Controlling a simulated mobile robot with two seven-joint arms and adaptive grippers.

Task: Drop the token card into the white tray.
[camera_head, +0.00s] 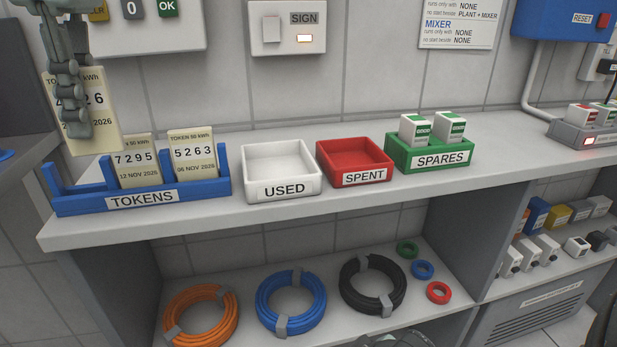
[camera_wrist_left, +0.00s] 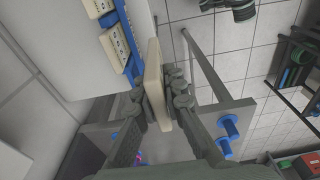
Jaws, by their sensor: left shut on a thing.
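My left gripper (camera_head: 72,105) is shut on a cream token card (camera_head: 101,128) and holds it up at the left, above the left end of the blue TOKENS rack (camera_head: 70,203). The gripper's fingers hide part of the card's print. In the left wrist view the card (camera_wrist_left: 156,85) stands edge-on between the two fingers. Two other token cards, one reading 7295 (camera_head: 137,158) and one reading 5263 (camera_head: 193,152), stand in the rack. The white tray (camera_head: 283,188), labelled USED, is empty on the shelf right of the rack.
A red SPENT tray (camera_head: 355,178) stands close to the right of the white tray. A green SPARES tray (camera_head: 430,158) with two boxes follows it. Wall boxes (camera_head: 293,27) hang behind the shelf. The shelf front (camera_head: 255,205) is clear. Coiled hoses (camera_head: 290,303) lie below.

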